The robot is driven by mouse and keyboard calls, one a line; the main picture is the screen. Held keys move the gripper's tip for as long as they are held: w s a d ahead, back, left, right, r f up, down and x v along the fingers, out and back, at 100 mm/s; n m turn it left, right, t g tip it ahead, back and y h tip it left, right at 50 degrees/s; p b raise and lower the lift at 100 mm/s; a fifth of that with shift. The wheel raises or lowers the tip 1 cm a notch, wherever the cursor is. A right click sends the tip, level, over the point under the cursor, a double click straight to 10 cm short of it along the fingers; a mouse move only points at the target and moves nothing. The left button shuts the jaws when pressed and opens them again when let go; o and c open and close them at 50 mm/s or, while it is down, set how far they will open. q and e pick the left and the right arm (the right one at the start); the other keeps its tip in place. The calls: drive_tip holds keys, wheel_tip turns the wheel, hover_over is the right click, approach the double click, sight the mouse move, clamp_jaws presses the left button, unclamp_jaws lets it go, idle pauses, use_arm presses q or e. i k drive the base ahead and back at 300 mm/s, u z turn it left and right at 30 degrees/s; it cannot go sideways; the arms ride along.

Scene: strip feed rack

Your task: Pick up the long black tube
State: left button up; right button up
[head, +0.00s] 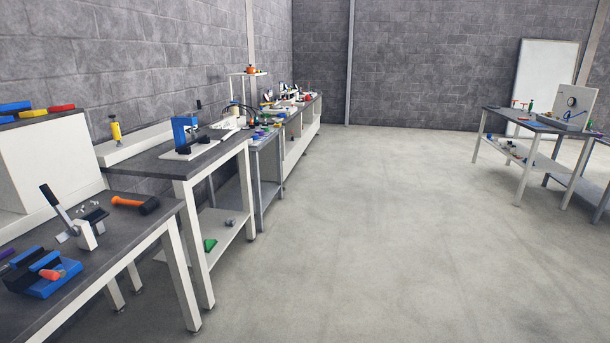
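I cannot make out a long black tube for certain in the head view. Thin dark shapes (238,108) stand on the benches further back along the left wall, too small to identify. Neither of my grippers is in view.
A near bench (150,215) at left holds a lever tool (82,232), an orange-handled hammer (135,203) and a blue fixture (45,272). More benches run along the wall, one with a blue clamp (184,133). A table (535,124) stands far right. The floor (350,230) between is clear.

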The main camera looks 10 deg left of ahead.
sight(192, 142)
drive_tip(key=u, duration=0.45)
drive_tip(key=i, duration=2.4)
drive_tip(key=u, duration=0.75)
drive_tip(key=i, duration=0.8)
drive_tip(key=u, duration=0.15)
